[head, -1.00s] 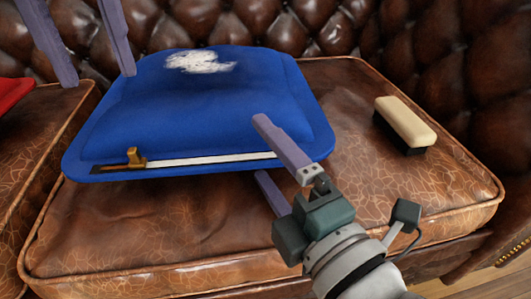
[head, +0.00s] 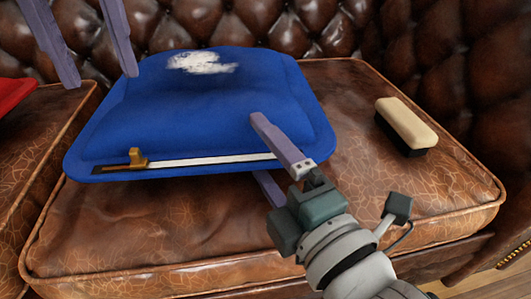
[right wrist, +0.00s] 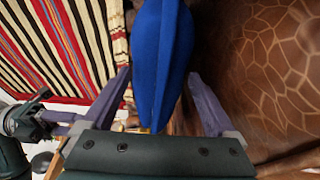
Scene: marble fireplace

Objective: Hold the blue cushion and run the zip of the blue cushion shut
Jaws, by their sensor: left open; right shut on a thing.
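The blue cushion (head: 215,105) lies tilted on the brown leather seat, with a white patch (head: 202,63) on its top. Its zip (head: 205,160) runs along the front edge as a pale strip. The brass zip slider (head: 137,156) stands near the left end, with a short dark stretch left of it. My right gripper (head: 257,145) is shut on the cushion's front right edge, one finger above and one below. In the right wrist view the cushion (right wrist: 165,60) shows edge-on between the fingers. My left gripper (head: 102,78) is open and empty above the cushion's back left.
A brush (head: 407,122) with a cream back and dark bristles lies on the seat (head: 330,215) at the right. Something red (head: 14,95) is at the left edge. The buttoned leather backrest (head: 300,25) stands behind. A striped cloth (right wrist: 65,45) shows in the right wrist view.

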